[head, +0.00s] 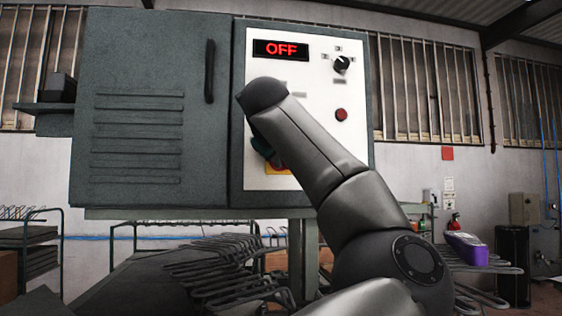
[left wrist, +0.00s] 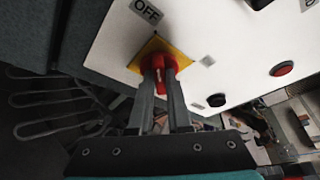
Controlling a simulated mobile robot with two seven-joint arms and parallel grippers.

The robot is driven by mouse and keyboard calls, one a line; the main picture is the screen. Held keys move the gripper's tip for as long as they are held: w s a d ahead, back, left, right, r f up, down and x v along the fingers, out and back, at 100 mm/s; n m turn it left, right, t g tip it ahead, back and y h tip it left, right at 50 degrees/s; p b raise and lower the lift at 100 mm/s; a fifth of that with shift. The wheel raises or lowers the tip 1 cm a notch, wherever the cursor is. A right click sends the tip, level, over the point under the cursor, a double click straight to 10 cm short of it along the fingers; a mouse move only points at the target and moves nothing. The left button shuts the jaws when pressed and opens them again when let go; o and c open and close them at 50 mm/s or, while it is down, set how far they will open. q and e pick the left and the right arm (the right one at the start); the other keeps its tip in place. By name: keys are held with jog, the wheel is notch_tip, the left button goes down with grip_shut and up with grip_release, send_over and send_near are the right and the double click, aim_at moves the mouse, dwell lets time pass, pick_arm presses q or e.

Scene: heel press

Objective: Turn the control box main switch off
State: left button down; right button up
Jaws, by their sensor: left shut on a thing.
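The control box (head: 300,60) is a grey cabinet with a white front panel, and its display (head: 281,49) reads OFF in red. The main switch is a red knob (left wrist: 158,66) on a yellow plate (left wrist: 150,48) in the left wrist view, with an OFF label above it. In the head view the yellow plate (head: 279,169) shows low on the panel, and my arm hides most of the switch. My left gripper (left wrist: 160,85) is shut on the red knob, one finger on each side. In the head view only its teal part (head: 262,147) shows behind my arm. My right gripper is out of view.
A black selector knob (head: 341,64) and a red button (head: 341,114) are on the panel. A black button (left wrist: 216,100) also shows in the left wrist view. Wire racks (head: 220,265) stand below the box. A purple item (head: 466,248) lies at right.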

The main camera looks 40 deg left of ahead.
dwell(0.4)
pick_arm(q)
jog(key=c, duration=0.9)
grip_release()
jog(key=shift+o, duration=0.2)
jog(key=shift+s, duration=0.1)
jog(key=b+v, duration=0.4)
jog(key=v, duration=1.1)
jog(key=shift+d, duration=0.1)
